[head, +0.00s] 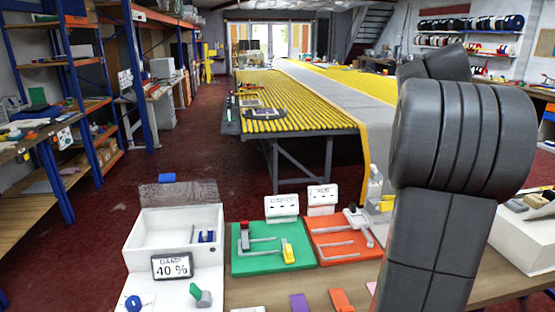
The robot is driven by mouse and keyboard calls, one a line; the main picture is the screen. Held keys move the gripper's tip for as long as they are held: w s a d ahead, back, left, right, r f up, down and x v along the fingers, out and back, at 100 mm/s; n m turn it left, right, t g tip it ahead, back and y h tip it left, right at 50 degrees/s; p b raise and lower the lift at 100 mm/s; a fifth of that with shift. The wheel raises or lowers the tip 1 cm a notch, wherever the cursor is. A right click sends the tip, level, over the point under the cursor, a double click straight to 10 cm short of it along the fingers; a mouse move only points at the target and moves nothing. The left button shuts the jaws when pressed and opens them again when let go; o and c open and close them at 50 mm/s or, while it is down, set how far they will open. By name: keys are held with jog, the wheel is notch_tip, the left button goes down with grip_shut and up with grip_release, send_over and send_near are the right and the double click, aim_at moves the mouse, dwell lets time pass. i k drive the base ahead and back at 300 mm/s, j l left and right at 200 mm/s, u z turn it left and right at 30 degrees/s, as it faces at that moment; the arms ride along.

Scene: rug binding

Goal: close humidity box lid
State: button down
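The humidity box (137,238) is a white open-topped box at the lower left of the head view. A clear, see-through panel (178,192), which looks like the lid, stands raised along the back edge, so the box is open. Inside are a small blue item (207,236) and a thin upright piece. My dark arm fills the right side of the view, well to the right of the box. My gripper is out of view.
Right of the box are a green board (262,261) and an orange board (338,248) with fixtures and signs. Small blue and green items sit in front of the box. Coloured swatches line the bench front. A long yellow-covered table (300,125) stands beyond.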

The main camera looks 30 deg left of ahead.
aim_at(164, 179)
jog(key=k+j, duration=1.35)
jog(key=j, duration=2.25)
jog(key=i+j, duration=0.3)
jog(key=i, duration=0.2)
jog(key=i+j, duration=0.3)
jog(key=i, duration=0.2)
